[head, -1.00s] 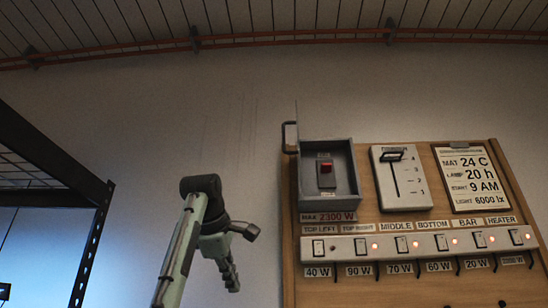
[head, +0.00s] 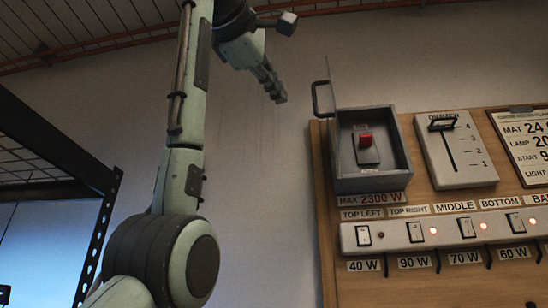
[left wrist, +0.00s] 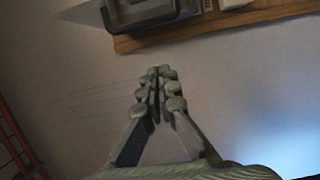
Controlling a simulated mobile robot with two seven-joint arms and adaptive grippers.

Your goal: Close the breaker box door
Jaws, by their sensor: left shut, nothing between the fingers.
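The grey breaker box (head: 400,137) stands open on the wooden board, with a red switch (head: 365,140) inside it. Its door (head: 331,77) is swung out at the box's left side and seen almost edge-on, with a dark handle (head: 316,99) on it. My left gripper (head: 279,97) is shut and empty, to the left of the door and apart from it, in front of the bare wall. In the left wrist view, the shut fingers (left wrist: 160,75) point toward the box (left wrist: 152,32), and a pale door panel (left wrist: 85,15) sticks out left. My right gripper is not visible.
A slider panel (head: 455,150) and a framed sign are right of the box. A switch strip (head: 400,234) with several lit lamps runs below. A dark metal rack (head: 50,140) stands at the left.

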